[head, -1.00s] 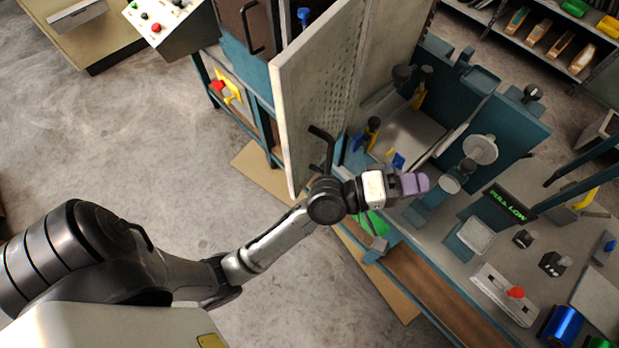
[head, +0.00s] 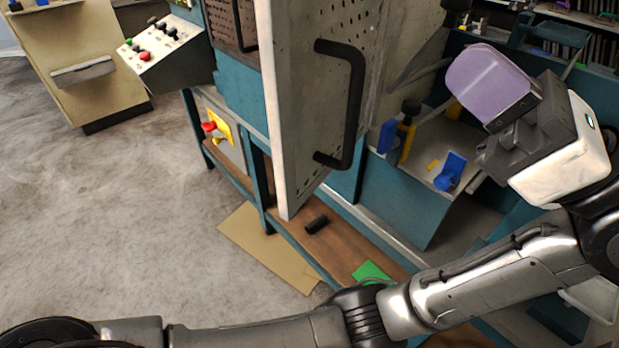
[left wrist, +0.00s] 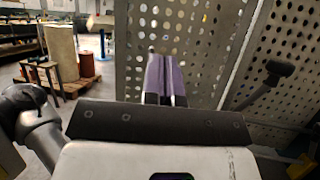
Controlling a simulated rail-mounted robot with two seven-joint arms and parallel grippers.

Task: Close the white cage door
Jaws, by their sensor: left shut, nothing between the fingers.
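The white cage door (head: 296,60) is a perforated panel with a black bar handle (head: 352,105). In the head view it stands swung out, edge toward me, left of the machine's open bay. My left gripper (head: 468,75), with purple fingers, is inside the bay area, right of the door and apart from its handle. The fingers are shut and empty. In the left wrist view the purple fingers (left wrist: 165,78) point at a perforated panel (left wrist: 195,45); I cannot tell whether they touch it. My right gripper is in neither view.
A control box (head: 165,50) with buttons stands at the left. The bay holds a blue clamp (head: 450,171) and a yellow-and-black post (head: 408,130). A wooden shelf (head: 350,243) runs below. Open floor (head: 120,200) lies at the left.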

